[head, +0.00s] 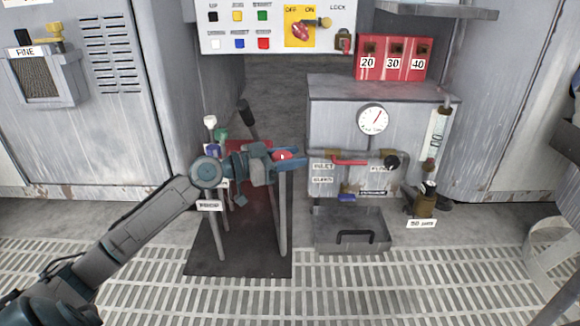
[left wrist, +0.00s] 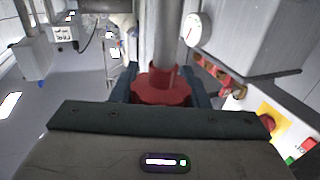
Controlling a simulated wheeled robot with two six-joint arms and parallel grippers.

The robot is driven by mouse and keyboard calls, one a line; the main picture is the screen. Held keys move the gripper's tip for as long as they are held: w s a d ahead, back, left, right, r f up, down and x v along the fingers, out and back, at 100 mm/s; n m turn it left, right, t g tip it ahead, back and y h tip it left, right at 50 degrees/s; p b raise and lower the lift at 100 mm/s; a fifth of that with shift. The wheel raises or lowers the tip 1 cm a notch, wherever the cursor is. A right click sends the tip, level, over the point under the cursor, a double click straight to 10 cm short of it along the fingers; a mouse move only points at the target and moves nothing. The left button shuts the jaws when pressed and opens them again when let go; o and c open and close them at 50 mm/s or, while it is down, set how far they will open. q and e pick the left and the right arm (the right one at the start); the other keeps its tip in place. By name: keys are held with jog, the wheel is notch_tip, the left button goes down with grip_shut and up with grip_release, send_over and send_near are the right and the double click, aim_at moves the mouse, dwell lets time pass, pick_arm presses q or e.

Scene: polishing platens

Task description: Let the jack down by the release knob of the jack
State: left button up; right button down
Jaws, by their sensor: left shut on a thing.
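A red knob (head: 283,155) with a lobed rim sits in front of the grey machine; I take it to be the jack's release knob. My left gripper (head: 292,158) reaches it from the left and is shut on it. In the left wrist view the knob (left wrist: 160,90) lies between the two dark blue fingers (left wrist: 160,84), with a grey shaft rising beyond it. Around the arm stand grey posts on a dark floor plate (head: 215,262), seemingly the jack's stand. The arm hides much of what is behind it. My right gripper is not in view.
White (head: 210,121), green (head: 221,134) and blue (head: 214,150) knobs and a black-tipped lever (head: 245,112) stand close to the arm. To the right are a round gauge (head: 373,119), piping with a red handle (head: 349,161) and a grey tray (head: 349,246). Open grating lies in front.

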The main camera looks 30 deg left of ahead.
pick_arm(q)
jog(key=shift+f+m+g+h, duration=0.1)
jog(key=shift+m+g+h, duration=0.7)
jog(key=shift+h, duration=0.2)
jog(key=o, duration=1)
jog(key=shift+s, duration=0.1)
jog(key=shift+s, duration=0.1)
jog(key=p+v, duration=1)
jog(key=p, duration=0.5)
jog(key=shift+s+a, duration=0.15)
jog(key=shift+a, duration=0.15)
